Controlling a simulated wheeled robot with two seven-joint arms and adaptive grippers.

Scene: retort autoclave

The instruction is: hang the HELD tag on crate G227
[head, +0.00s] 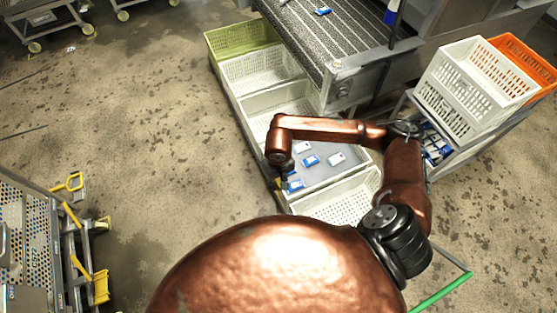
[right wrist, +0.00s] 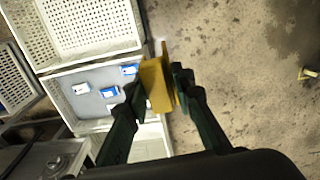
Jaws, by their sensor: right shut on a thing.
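My right gripper (head: 284,178) is at the left side of a row of crates in the head view. In the right wrist view its two dark fingers (right wrist: 158,88) are shut on a flat yellow tag (right wrist: 156,80). The tag's writing cannot be read. The tag is near the outer edge of a crate with a grey inside (head: 325,172), which holds several blue and white packs; I cannot tell whether it touches the rim. No crate number can be read, so I cannot tell which crate is G227. My left gripper is not in view.
White crates (head: 262,72) and a green crate (head: 238,38) continue the row. A conveyor (head: 335,40) is behind it. A cart at right carries white (head: 475,85) and orange (head: 525,62) crates. A perforated metal cart (head: 30,235) stands at left. The floor between is clear.

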